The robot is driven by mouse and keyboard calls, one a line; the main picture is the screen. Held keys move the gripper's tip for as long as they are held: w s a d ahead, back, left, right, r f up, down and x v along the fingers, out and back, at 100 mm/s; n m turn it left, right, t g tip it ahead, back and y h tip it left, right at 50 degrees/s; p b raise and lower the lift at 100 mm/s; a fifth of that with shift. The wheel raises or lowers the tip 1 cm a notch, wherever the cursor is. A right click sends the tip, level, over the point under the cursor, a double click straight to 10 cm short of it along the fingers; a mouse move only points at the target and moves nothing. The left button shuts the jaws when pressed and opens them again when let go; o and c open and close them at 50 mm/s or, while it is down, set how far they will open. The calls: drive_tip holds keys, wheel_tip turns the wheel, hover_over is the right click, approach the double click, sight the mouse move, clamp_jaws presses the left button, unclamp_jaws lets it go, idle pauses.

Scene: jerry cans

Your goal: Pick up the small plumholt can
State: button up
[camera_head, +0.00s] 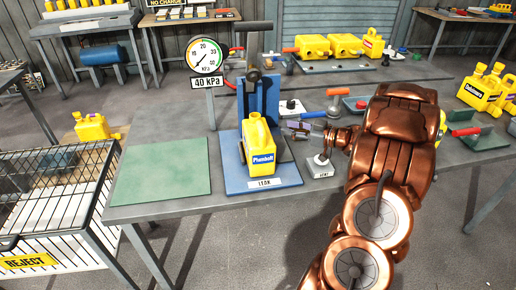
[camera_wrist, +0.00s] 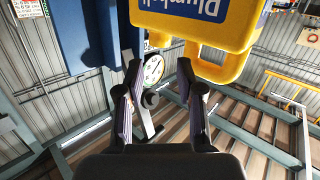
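The small yellow Plumholt can (camera_head: 261,146) stands upright on the blue leak-test stand (camera_head: 232,185), its label facing the front. It also shows in the wrist view (camera_wrist: 190,18), upside down at the top edge and partly cut off, with its yellow handle (camera_wrist: 230,66) below the label. My gripper (camera_head: 292,130) is to the right of the can, near its upper part. In the wrist view my gripper (camera_wrist: 160,75) has its two dark fingers apart, with nothing between them. The can lies beyond the fingertips, and I cannot tell whether any finger touches it.
A pressure gauge (camera_head: 206,56) marked 40 kPa stands behind the stand. A small switch box (camera_head: 320,166) sits on the bench below my gripper. A green mat (camera_head: 161,171) lies clear at left, beside a wire reject cage (camera_head: 60,195). More yellow cans (camera_head: 481,88) stand at right.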

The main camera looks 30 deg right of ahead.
drive_tip(key=s+a+y, duration=0.2)
drive_tip(key=s+y, duration=0.1)
drive_tip(key=s, duration=0.1)
drive_tip(key=shift+n, duration=0.3)
drive_tip(key=x, duration=0.3)
drive_tip(key=p+x, duration=0.1)
drive_tip(key=x, duration=0.2)
drive_tip(key=p+x, duration=0.1)
drive_tip(key=x, duration=0.2)
drive_tip(key=shift+w+f, duration=0.15)
drive_tip(key=shift+f, duration=0.1)
drive_tip(key=shift+p+x, duration=0.4)
drive_tip(key=shift+x, duration=0.55)
drive_tip(key=shift+f, duration=0.15)
clamp_jaws()
